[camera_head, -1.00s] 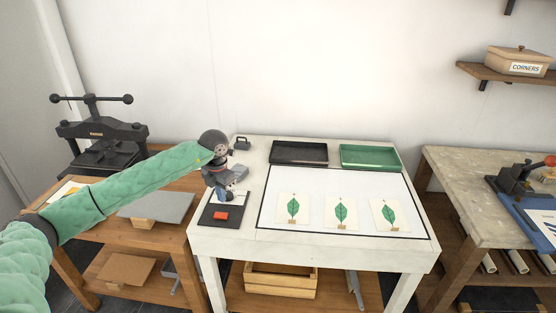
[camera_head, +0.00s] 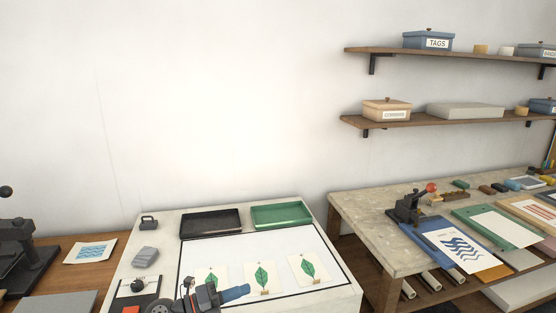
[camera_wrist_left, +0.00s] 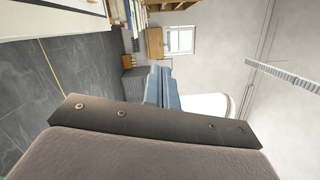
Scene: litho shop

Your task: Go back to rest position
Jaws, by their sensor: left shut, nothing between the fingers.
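My left gripper (camera_head: 236,293) shows at the bottom of the head view, in front of the leaf cards, with its blue fingers pointing right. The fingers are shut and hold nothing. Three cards with green leaf prints, left (camera_head: 212,277), middle (camera_head: 262,276) and right (camera_head: 308,268), lie on the black-edged white board (camera_head: 225,247). The gripper partly hides the left card. My right gripper is not in view.
A dark tray (camera_head: 211,222) and a green tray (camera_head: 283,215) stand behind the board. A grey block (camera_head: 145,255) and a dark knobbed tool (camera_head: 138,287) are at left. A stone-topped table (camera_head: 365,225) stands at right, under wall shelves (camera_head: 420,121).

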